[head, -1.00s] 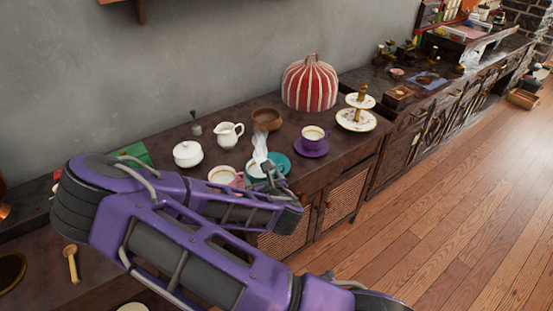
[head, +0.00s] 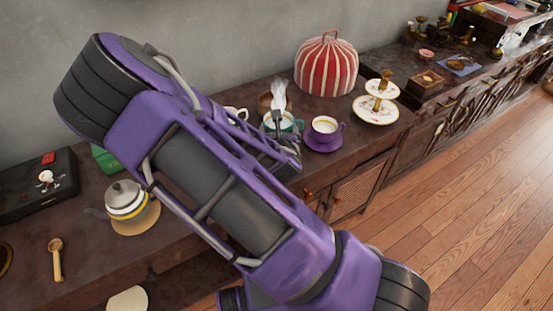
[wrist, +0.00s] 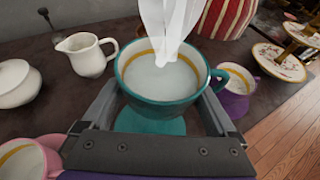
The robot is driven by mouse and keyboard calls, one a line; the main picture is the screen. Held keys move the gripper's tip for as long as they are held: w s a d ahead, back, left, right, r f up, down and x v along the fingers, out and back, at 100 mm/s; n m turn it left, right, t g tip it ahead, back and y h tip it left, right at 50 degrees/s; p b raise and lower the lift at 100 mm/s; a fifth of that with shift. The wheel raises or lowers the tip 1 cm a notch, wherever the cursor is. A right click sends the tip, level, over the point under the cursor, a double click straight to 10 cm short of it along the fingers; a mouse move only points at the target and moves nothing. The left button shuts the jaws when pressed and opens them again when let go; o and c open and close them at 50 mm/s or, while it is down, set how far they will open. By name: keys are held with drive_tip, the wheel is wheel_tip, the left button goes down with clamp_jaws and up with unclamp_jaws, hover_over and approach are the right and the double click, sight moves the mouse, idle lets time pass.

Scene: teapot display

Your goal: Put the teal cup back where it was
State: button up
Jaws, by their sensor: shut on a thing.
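The teal cup (wrist: 160,92) is between the fingers of my gripper (wrist: 160,104), which is shut on it. The cup looks upright, holds a pale drink with a gold band inside the rim, and white steam rises from it. A teal saucer (wrist: 150,123) shows below the cup between the fingers; I cannot tell whether they touch. In the head view the cup (head: 298,124) is partly hidden by my gripper (head: 280,128), left of a purple cup (head: 325,125). The teal saucer is not clearly seen there, behind my arm.
The purple cup stands on a purple saucer (wrist: 236,106) close to the right. A pink cup (wrist: 24,160) is close at the near left. A white creamer (wrist: 86,54) and a white sugar bowl (wrist: 16,82) stand farther left. A striped red cosy (head: 326,65) is behind.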

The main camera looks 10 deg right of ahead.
drive_tip(key=shift+r+m+h, duration=0.5)
drive_tip(key=shift+m+h, duration=0.3)
drive_tip(key=shift+h, duration=0.1)
drive_tip(key=shift+s+a+r+m+g+h+b, duration=0.1)
drive_tip(key=shift+s+a+m+g+h+b, duration=0.4)
drive_tip(key=shift+m+g+h, duration=0.15)
wheel_tip(320, 180, down, 10)
drive_tip(key=b, duration=0.3)
drive_tip(key=shift+b, duration=0.3)
drive_tip(key=o, duration=1.5)
drive_tip(key=shift+c, duration=0.2)
